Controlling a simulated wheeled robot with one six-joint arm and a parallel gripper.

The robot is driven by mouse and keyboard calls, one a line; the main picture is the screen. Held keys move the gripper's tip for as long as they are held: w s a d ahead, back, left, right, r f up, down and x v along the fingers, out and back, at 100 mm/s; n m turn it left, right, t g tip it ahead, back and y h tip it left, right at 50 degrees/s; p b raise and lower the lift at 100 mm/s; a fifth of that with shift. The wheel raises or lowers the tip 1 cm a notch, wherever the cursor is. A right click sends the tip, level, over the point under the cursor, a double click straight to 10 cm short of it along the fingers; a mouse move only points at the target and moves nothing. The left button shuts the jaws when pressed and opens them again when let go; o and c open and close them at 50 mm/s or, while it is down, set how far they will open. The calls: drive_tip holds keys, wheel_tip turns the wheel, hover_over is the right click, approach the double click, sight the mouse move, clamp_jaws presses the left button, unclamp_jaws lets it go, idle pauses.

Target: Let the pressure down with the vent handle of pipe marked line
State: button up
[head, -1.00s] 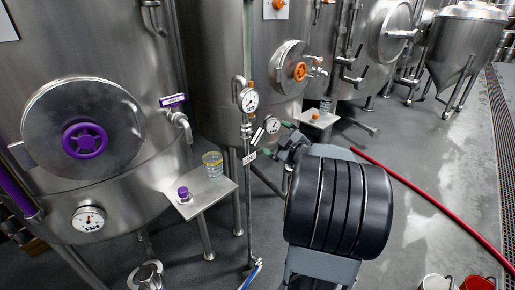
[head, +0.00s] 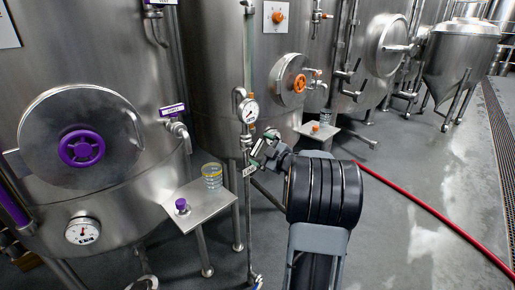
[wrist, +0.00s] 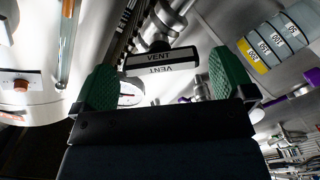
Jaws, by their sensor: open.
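The vertical pipe (head: 247,205) stands in the middle of the head view, with a small white tag (head: 249,170) that seems to read LINE. A round pressure gauge (head: 249,111) sits on it; its needle is too small to read. My gripper (head: 262,150) is at the pipe, below the gauge, and covers part of the fittings. In the wrist view, the flat handle marked VENT (wrist: 160,60) lies across the gap between the green fingertips of my open gripper (wrist: 161,77). I see no clear contact. A gauge face (wrist: 131,92) shows partly behind the handle.
A small metal shelf (head: 209,202) left of the pipe holds a glass (head: 212,176) and a purple-topped object (head: 182,206). Steel tanks (head: 205,75) stand close behind. A red hose (head: 430,212) crosses the floor at right, where there is open room.

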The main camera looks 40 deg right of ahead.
drive_tip(key=shift+w+a, duration=0.25)
drive_tip(key=shift+w, duration=1.05)
drive_tip(key=shift+c, duration=0.3)
drive_tip(key=c, duration=0.7)
